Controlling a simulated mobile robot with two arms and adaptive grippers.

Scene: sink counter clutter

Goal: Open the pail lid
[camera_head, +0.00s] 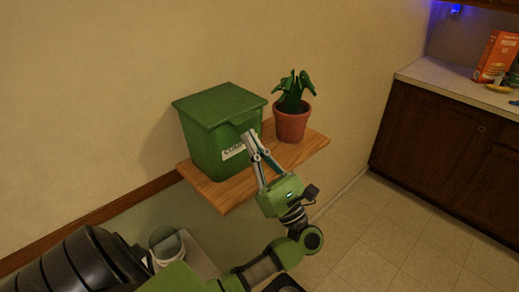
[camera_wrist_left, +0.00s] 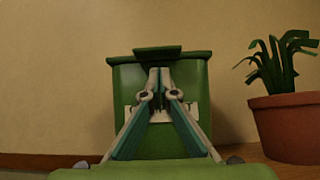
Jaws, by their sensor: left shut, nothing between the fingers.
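The green pail (camera_head: 208,146) stands on a wooden wall shelf, with a white label on its front. Its green lid (camera_head: 219,104) lies flat over the top and looks closed. My left gripper (camera_head: 249,135) is shut and empty, with its fingertips at the front of the pail just under the lid's front edge. In the left wrist view, the fingertips (camera_wrist_left: 160,72) are together in front of the pail (camera_wrist_left: 190,78), below the lid's protruding front tab (camera_wrist_left: 158,51). I cannot tell whether they touch it. The fingers partly hide the label. My right gripper is not in view.
A potted plant in a terracotta pot (camera_head: 292,122) stands on the shelf (camera_head: 229,193) right of the pail, close to my left gripper. It also shows in the left wrist view (camera_wrist_left: 287,125). A counter (camera_head: 450,84) with an orange box (camera_head: 497,56) is at right. Open floor lies between.

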